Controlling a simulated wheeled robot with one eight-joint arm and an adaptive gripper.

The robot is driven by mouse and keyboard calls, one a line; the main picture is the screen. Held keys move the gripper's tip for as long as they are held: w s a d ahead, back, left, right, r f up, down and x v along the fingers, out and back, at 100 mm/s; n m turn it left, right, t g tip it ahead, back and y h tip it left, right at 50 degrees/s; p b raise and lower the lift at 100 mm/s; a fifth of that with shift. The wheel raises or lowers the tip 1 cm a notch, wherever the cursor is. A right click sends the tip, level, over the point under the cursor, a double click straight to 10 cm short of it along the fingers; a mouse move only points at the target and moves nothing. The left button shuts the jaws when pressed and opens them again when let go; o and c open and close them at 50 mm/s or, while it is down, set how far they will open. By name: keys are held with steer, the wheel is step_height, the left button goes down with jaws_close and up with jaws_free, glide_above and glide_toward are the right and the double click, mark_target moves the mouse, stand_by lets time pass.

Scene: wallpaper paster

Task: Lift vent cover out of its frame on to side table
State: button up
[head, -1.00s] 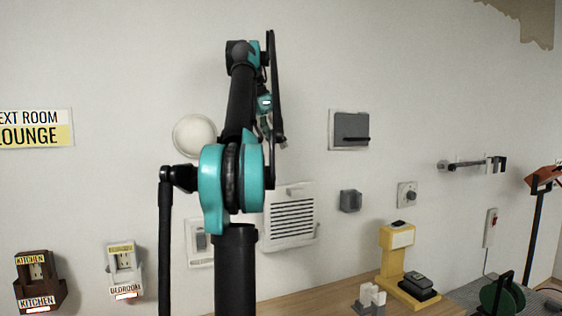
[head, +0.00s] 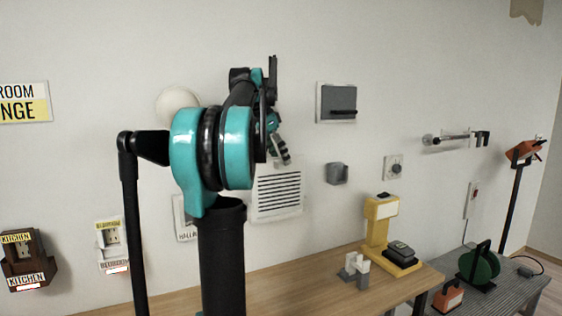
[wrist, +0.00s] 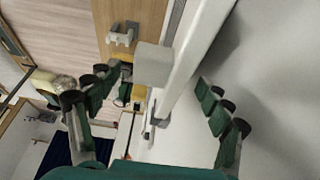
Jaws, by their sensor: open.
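The white vent cover (head: 278,194), with dark horizontal slots, sits on the wall in its frame; my arm hides part of its left and upper edge. My gripper (head: 280,145) is just above it in the head view, partly hidden by my arm. In the wrist view my gripper (wrist: 155,97) is open, its green fingers apart with nothing held. A long white edge with a pale block crosses between them, apparently the vent cover (wrist: 190,60) and its tab, not clearly gripped. The wooden side table (head: 250,280) stands below, against the wall.
A yellow stand (head: 380,222) with a black device and a small grey-white holder (head: 354,271) occupy the table's right part. A grey box (head: 337,173) and a knob plate (head: 393,167) are on the wall to the right. The table's middle looks clear.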

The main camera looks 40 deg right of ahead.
steer(key=shift+s+d+f, duration=0.1)
steer(key=shift+d+f, duration=0.15)
steer(key=shift+f, duration=0.4)
steer(key=shift+c, duration=0.3)
steer(key=c, duration=1.3)
steer(key=shift+r, duration=3.05)
step_height(320, 180, up, 4)
steer(key=shift+f, duration=0.1)
